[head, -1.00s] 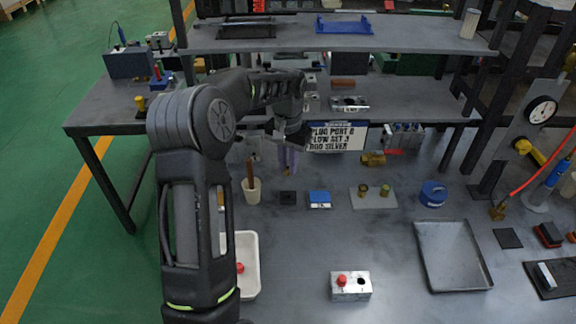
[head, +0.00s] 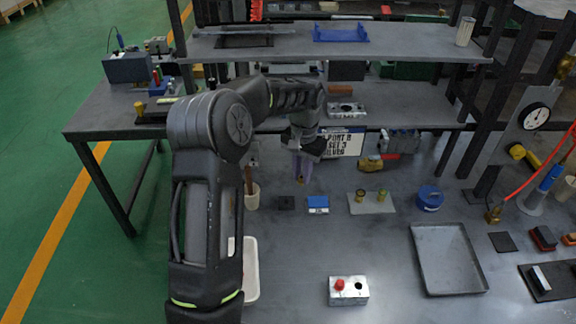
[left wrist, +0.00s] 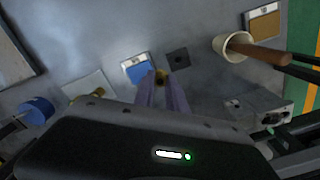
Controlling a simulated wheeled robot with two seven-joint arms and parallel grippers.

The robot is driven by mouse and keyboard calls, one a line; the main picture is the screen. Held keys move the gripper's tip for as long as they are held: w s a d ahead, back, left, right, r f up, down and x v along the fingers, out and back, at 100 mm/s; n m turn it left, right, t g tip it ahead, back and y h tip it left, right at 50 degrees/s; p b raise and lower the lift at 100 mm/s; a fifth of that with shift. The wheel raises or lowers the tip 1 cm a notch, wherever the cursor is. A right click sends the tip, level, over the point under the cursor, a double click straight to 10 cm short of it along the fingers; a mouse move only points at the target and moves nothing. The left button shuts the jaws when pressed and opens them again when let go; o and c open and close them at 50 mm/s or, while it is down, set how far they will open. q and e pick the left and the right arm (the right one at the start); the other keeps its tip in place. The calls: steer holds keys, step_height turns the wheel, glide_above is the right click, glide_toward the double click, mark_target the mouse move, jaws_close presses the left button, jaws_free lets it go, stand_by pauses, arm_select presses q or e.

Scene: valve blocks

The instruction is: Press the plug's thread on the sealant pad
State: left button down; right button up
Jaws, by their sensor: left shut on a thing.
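My left gripper (head: 302,180) hangs above the table, its purple fingers pointing down. In the left wrist view its fingers (left wrist: 162,92) are shut on a small brass plug (left wrist: 162,77), mostly hidden between the tips. A blue block with a white edge (head: 318,204) and a flat dark square pad (head: 285,203) lie just in front of the gripper; I cannot tell which is the sealant pad. In the left wrist view the blue block (left wrist: 137,68) and the dark pad (left wrist: 177,58) lie beyond the tips, apart from the plug. My right gripper is out of view.
A plate with two brass fittings (head: 372,203) and a blue round tin (head: 430,199) stand to the right. A cup with a brown handle (head: 251,197) stands left. A metal block with a red cap (head: 348,291) and a grey tray (head: 448,260) are nearer.

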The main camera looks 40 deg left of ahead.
arm_select(q)
steer(key=shift+n, duration=0.4)
steer(key=w+d, duration=0.1)
steer(key=w, duration=0.1)
steer(key=w+d+f+p, duration=0.1)
steer(key=w+d, duration=0.1)
steer(key=shift+d+f, duration=0.2)
steer(key=shift+d, duration=0.05)
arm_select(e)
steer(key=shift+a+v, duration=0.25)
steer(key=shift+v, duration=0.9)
arm_select(q)
steer(key=shift+f+b, duration=1.5)
steer(key=shift+f, duration=1.5)
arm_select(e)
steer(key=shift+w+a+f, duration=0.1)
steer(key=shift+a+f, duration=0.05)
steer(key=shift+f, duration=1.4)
arm_select(q)
steer(key=shift+s+f+b, duration=0.1)
steer(key=shift+f+b, duration=0.4)
steer(key=shift+f, duration=0.1)
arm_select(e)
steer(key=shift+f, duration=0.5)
